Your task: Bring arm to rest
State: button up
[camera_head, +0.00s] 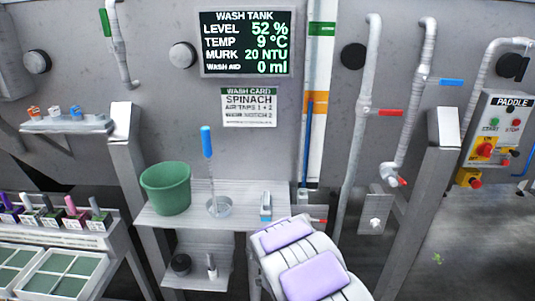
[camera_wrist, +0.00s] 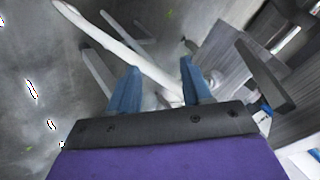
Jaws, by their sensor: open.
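My arm, white with purple pads, rises at the bottom of the head view, in front of the lower right of the steel shelf (camera_head: 270,213). My gripper (camera_wrist: 157,88) shows in the wrist view as two blue fingers standing apart on a dark bar. It is open, with nothing held between the fingers. Behind the fingers lie a pale slanting pipe (camera_wrist: 110,42) and grey floor.
A green bucket (camera_head: 166,188) and a blue-handled tool (camera_head: 207,142) stand on the shelf. Valve pipes (camera_head: 364,80) and a paddle control box (camera_head: 490,128) are at right. Small bottles (camera_head: 50,215) and trays (camera_head: 55,275) are at left. A display (camera_head: 246,42) hangs above.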

jog(key=s+d+r+n+g, duration=0.25)
jog(key=s+r, duration=0.35)
jog(key=r, duration=0.3)
jog(key=s+d+r+n+g, duration=0.1)
jog(key=s+r, duration=0.4)
jog(key=s, duration=0.8)
jog(key=s+d+r+n+g+y, duration=0.1)
jog(key=s+r+n+g, duration=0.3)
jog(key=s, duration=0.9)
jog(key=s+d+r+n+g, duration=0.2)
jog(key=s+r+n, duration=0.3)
jog(key=s, duration=0.9)
notch_tip(320, 180, up, 3)
jog(key=shift+d+f+g+y, duration=0.15)
jog(key=shift+g+y, duration=0.15)
jog(key=shift+g, duration=0.15)
jog(key=shift+w, duration=0.1)
